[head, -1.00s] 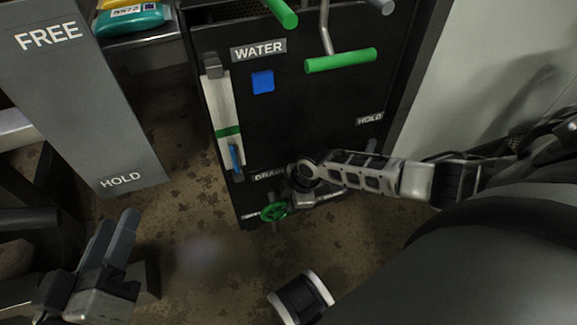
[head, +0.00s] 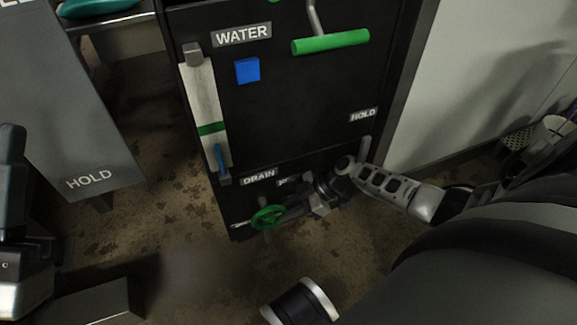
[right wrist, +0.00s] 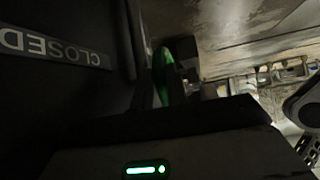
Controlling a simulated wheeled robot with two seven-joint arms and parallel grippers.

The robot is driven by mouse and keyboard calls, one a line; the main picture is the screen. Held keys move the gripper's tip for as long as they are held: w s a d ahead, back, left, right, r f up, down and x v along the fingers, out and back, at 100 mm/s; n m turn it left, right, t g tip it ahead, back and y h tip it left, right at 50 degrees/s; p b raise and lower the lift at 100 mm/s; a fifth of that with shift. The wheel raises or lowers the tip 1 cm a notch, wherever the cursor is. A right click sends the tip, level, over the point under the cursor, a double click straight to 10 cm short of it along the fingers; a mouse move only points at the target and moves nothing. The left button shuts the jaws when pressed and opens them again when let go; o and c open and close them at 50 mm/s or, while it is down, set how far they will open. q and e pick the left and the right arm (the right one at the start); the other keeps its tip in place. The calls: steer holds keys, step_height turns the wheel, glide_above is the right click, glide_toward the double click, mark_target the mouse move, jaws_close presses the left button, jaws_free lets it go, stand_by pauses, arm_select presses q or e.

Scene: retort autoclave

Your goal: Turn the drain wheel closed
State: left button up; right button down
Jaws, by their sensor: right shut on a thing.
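The green drain wheel (head: 268,217) is low on the black panel, under the DRAIN label (head: 259,177). My right gripper (head: 283,214) reaches it from the right and is shut on its rim. In the right wrist view the green wheel (right wrist: 164,75) stands edge-on between the dark fingers, and a CLOSED label (right wrist: 52,47) shows upside down at the left. The wheel's far side is partly hidden by the fingers. My left gripper (head: 12,190) is at the left edge, partly cut off, and its jaw opening cannot be made out.
Above the wheel, the panel carries a WATER label (head: 241,35), a blue square (head: 247,70), a white gauge strip (head: 203,105) and a green bar handle (head: 330,42). A grey HOLD board (head: 70,120) stands at the left. Bare stained floor lies between.

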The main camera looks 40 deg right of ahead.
stand_by(0.4)
steer(key=c, duration=1.4)
jaws_free()
steer(key=shift+f, duration=0.1)
